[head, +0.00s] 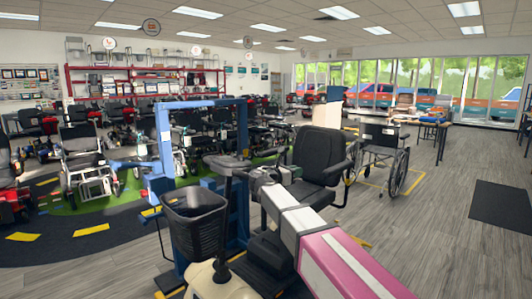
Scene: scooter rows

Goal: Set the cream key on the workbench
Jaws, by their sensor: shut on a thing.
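My gripper (266,174) is at the far end of my pink and white arm, in the middle of the head view. It is small and dark against the black seat and steering column of a mobility scooter. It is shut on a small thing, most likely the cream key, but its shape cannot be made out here.
A scooter with a black basket (196,222) and black seat (318,157) stands close in front, beside a blue frame (163,140). A wheelchair (380,160) stands right of it. Rows of scooters fill the left. Grey floor at the right is open around a dark mat (503,211).

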